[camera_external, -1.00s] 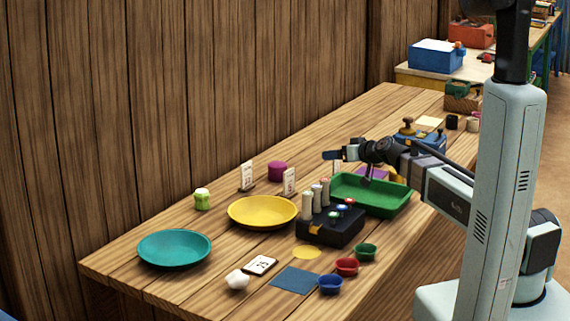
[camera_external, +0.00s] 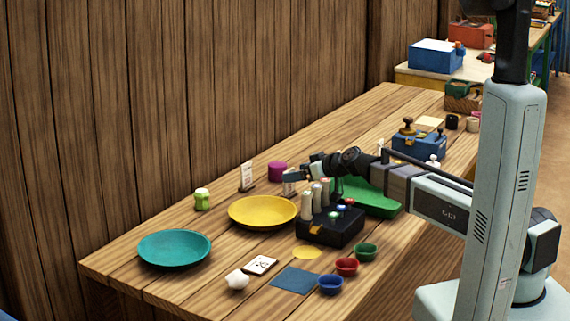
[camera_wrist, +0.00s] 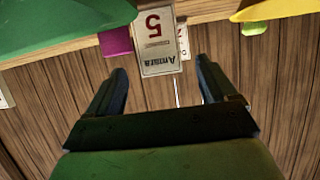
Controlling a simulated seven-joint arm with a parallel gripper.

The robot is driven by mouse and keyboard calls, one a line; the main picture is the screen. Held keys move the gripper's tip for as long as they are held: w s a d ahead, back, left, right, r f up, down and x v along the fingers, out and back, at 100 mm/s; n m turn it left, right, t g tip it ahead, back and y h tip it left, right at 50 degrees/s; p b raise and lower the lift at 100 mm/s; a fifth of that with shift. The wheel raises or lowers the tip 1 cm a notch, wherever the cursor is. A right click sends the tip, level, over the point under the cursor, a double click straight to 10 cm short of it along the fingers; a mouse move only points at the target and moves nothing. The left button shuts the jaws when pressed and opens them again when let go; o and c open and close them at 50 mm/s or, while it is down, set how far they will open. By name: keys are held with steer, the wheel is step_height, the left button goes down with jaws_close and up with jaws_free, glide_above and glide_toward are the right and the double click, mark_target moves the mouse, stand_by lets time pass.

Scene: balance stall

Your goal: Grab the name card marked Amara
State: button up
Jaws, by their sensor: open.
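The name card marked Amara (camera_wrist: 156,42) is a white upright card with a red 5. It appears upside down in the wrist view, straight ahead between my fingertips. In the external view the card (camera_external: 289,189) stands behind the yellow plate's right side, partly hidden by my gripper. My gripper (camera_wrist: 162,70) is open and empty, with its fingers on either side of the card in the picture. I cannot tell whether the fingers reach past it. A second white card (camera_wrist: 184,40) is partly hidden behind it; it stands farther left in the external view (camera_external: 247,176).
A yellow plate (camera_external: 262,211), a black block with upright cylinders and coloured knobs (camera_external: 330,231), and a green tray (camera_external: 383,200) lie near my gripper. A teal plate (camera_external: 174,248) is at left.

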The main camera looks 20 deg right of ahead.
steer(key=shift+x, duration=2.95)
steer(key=shift+r, duration=0.15)
steer(key=shift+c, duration=0.5)
steer(key=c, duration=1.2)
steer(key=shift+c, duration=0.2)
